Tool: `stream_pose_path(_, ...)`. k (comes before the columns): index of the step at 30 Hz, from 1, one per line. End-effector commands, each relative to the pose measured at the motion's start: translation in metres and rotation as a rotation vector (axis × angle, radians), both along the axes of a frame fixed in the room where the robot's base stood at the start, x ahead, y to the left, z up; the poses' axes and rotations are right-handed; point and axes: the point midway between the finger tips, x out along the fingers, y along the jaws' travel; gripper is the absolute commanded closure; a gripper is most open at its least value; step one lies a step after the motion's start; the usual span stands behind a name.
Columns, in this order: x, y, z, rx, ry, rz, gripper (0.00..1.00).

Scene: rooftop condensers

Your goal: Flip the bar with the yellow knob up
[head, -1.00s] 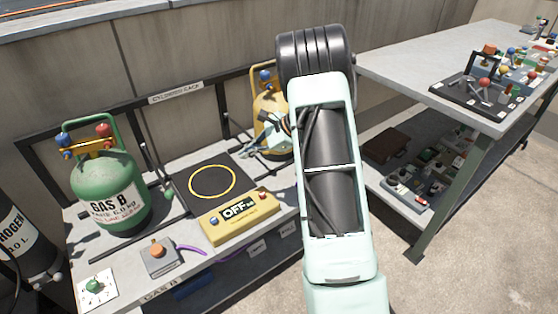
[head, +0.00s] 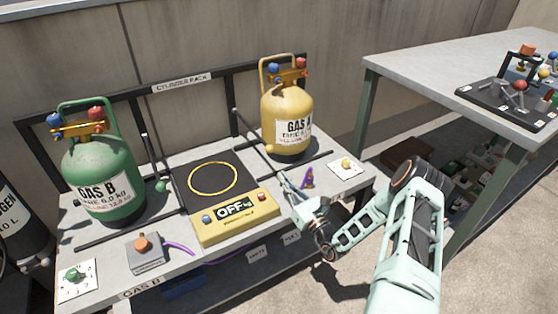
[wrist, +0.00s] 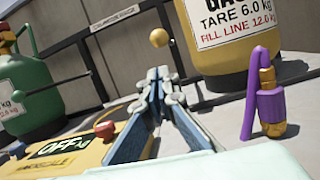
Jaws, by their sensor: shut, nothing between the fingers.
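The yellow knob (head: 269,148) shows as a small ball at the left edge of the yellow GAS A cylinder (head: 287,110). Its thin dark bar (head: 250,128) slopes down to it from the rear rack. In the wrist view the yellow knob (wrist: 158,37) appears above and beyond my fingertips, apart from them; its bar is hard to make out there. My gripper (head: 284,178) is shut and empty, low over the bench between the scale and the purple hose, with its fingers pointing toward the rack. It also fills the middle of the wrist view (wrist: 160,85).
The yellow scale (head: 235,217) reading OFF is left of my gripper. The purple hose piece (head: 308,178) with a brass fitting stands close on the right. A green-knobbed bar (head: 160,185) is beside the green GAS B cylinder (head: 100,175). A grey table (head: 440,70) is at right.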

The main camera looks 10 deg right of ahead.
Motion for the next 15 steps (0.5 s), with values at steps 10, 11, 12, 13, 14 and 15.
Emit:
stream_pose_path(10, 0.0, -0.0039, -0.0014, 0.018, -0.003, -0.025, 1.0)
stream_pose_path(11, 0.0, -0.0038, -0.0014, 0.018, -0.003, -0.025, 1.0)
stream_pose_path(12, 0.0003, -0.0037, -0.0014, 0.018, -0.003, -0.025, 1.0)
stream_pose_path(13, 0.0008, -0.0034, -0.0013, 0.018, -0.004, -0.024, 1.0)
stream_pose_path(14, 0.0019, -0.003, -0.0011, 0.017, -0.004, -0.024, 1.0)
stream_pose_path(15, 0.0043, -0.0022, -0.0007, 0.017, -0.004, -0.023, 1.0)
